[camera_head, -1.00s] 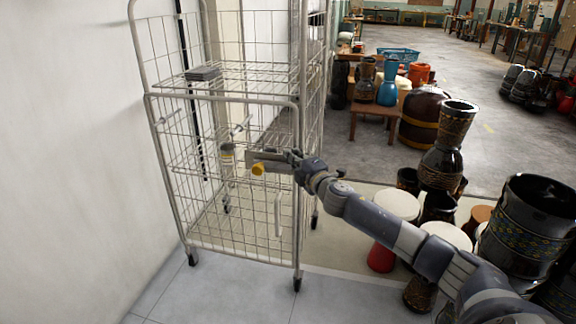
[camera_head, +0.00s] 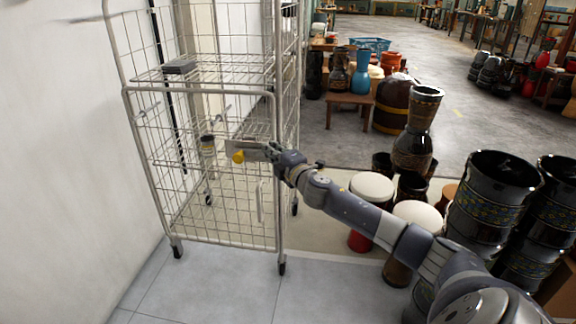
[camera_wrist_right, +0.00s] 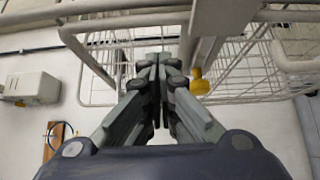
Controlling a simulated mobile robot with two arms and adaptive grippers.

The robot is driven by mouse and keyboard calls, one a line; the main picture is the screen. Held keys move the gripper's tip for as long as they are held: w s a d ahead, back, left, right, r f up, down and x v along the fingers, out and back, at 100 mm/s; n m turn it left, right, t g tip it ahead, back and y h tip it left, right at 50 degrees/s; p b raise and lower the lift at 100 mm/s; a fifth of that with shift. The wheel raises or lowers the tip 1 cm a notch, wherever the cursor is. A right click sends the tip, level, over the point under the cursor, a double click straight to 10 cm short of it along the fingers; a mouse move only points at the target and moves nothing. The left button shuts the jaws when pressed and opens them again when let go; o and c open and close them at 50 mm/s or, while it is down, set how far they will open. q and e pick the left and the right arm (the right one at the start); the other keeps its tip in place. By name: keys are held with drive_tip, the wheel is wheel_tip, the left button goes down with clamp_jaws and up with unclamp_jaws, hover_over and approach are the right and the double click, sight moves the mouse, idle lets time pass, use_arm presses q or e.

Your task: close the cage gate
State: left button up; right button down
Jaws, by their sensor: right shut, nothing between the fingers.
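The cage is a tall wire roll cage (camera_head: 278,240) on castors, standing by the white wall at the left in the head view. Its gate, a wire panel with a rounded tubular frame (camera_head: 200,91), spans the lower front, with a looped handle (camera_head: 260,202). A grey bar with a yellow knob (camera_head: 238,156) sits at the front near the right post; the yellow knob also shows in the wrist view (camera_wrist_right: 199,83). My right gripper (camera_head: 272,153) is shut and empty beside this bar and post; its closed fingers show in the wrist view (camera_wrist_right: 155,70). Contact cannot be told. My left gripper is out of view.
Several goblet drums (camera_head: 490,195) stand to the right, close to my right arm. A low wooden stool (camera_head: 350,103) and a large brown drum (camera_head: 391,105) are behind. The tiled floor (camera_head: 205,285) before the cage is clear. A small dark box (camera_head: 180,67) lies on the cage shelf.

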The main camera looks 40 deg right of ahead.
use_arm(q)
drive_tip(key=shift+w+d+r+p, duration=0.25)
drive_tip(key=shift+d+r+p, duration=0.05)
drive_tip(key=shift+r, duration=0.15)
use_arm(e)
drive_tip(key=s, duration=0.8)
drive_tip(key=shift+s+a+f, duration=0.25)
drive_tip(key=shift+f, duration=0.1)
drive_tip(key=shift+f, duration=0.1)
